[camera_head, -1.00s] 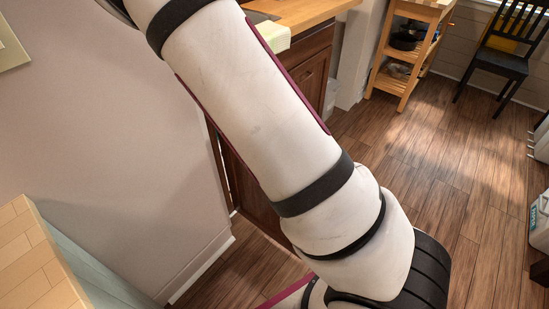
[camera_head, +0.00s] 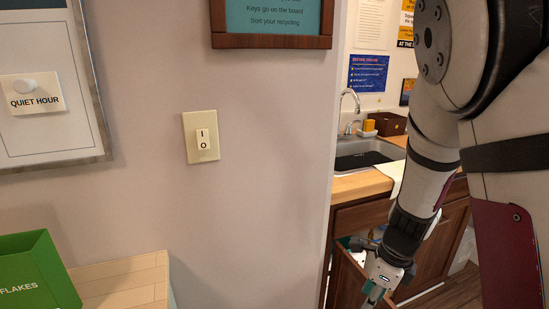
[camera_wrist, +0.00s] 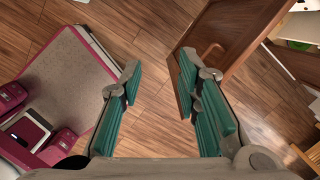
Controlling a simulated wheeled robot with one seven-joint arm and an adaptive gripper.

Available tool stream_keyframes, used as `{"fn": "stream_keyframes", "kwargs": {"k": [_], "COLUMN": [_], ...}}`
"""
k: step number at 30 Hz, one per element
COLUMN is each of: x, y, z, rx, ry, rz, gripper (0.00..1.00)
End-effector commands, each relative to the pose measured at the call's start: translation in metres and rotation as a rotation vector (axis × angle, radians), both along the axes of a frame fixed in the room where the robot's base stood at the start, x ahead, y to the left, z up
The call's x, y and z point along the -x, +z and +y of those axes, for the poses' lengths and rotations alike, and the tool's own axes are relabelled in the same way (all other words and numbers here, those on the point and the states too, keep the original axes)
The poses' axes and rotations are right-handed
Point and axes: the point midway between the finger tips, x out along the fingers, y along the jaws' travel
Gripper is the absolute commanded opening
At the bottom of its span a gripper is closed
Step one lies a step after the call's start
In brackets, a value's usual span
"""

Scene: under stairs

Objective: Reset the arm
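My gripper (camera_head: 375,292) hangs low at the right of the head view, at the end of my downward-reaching arm. In the wrist view my gripper (camera_wrist: 158,82) has its two teal-padded fingers spread wide, with only floor showing between them. A brown wooden cabinet door (camera_wrist: 238,35) with a handle lies just beyond the right finger. It appears swung open. I cannot tell whether the finger touches it. In the head view the door (camera_head: 347,282) stands beside the gripper, partly hidden by it.
A counter (camera_head: 360,186) with a sink (camera_head: 365,155) is behind my arm. A wall with a light switch (camera_head: 202,137) fills the middle. A green box (camera_head: 35,272) stands by a light wooden top (camera_head: 125,280) at lower left. Wood floor (camera_wrist: 150,45) lies below the gripper.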

Motion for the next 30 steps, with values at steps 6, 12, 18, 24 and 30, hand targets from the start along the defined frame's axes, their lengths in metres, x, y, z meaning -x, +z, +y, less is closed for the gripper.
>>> {"fn": "stream_keyframes", "kwargs": {"k": [6, 12, 18, 24, 30], "x": [0.038, 0.083, 0.137, 0.191, 0.226], "y": [0.088, 0.159, 0.217, 0.260, 0.281], "z": [0.034, 0.049, 0.051, 0.042, 0.031], "rx": [-0.068, -0.023, 0.122, 0.344, 0.521], "ry": [0.479, 0.934, 1.376, 1.783, 2.041], "rz": [-0.125, -0.255, -0.353, -0.361, -0.293], "gripper": [0.31, 0.31, 0.31, 0.31, 0.31]}}
